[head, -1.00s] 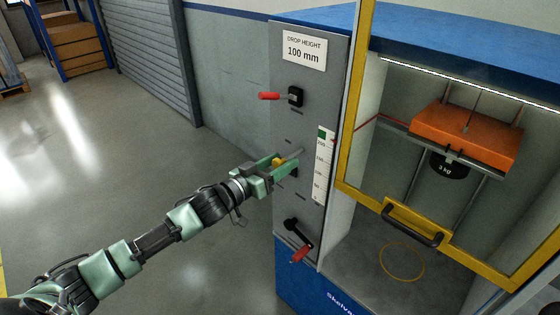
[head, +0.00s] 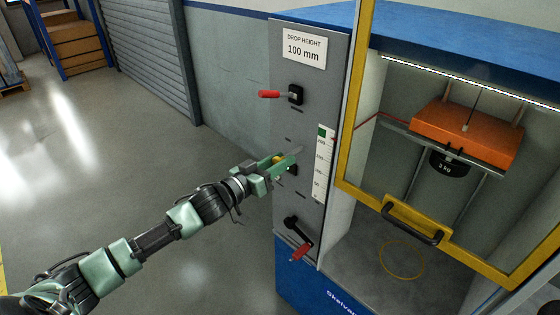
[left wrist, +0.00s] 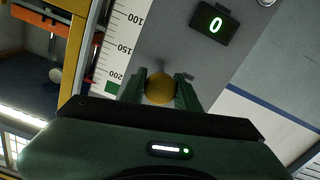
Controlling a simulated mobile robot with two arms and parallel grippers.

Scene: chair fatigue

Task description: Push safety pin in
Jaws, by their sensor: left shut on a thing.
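The safety pin shows as a round yellow knob (left wrist: 159,88) in the left wrist view, between my two green fingers. In the head view only a bit of yellow (head: 278,159) shows between the fingers. My left gripper (head: 286,162) is shut on the knob at the grey control panel (head: 300,130), left of the height scale. It also shows in the left wrist view (left wrist: 160,92), with a finger on each side of the knob. The pin's shaft and its hole are hidden. My right gripper is not in view.
A red-handled lever (head: 271,94) sticks out above my gripper, and a black crank with a red grip (head: 300,253) sits below it. The yellow-framed door with its handle (head: 412,223) is at the right, before an orange block (head: 466,136). A display (left wrist: 214,24) reads 0.

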